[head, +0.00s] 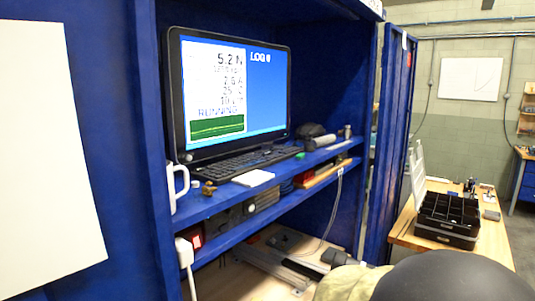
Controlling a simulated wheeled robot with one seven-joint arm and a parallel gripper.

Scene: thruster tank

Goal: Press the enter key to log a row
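A black keyboard (250,163) lies on the upper shelf of a blue cabinet, below the monitor. Its single keys are too small to tell apart, so I cannot pick out the enter key. The monitor (233,84) is on and shows "LOG 0", a panel reading "5.2 N" with more figures, the word "RUNNING" and a green graph. My gripper is not in view.
On the shelf (205,205) a white mug (178,186) stands left of the keyboard, a white pad (253,178) lies in front, and small items lie right. Blue cabinet walls flank the shelf. A wooden table (440,248) with a black organizer (447,220) stands right.

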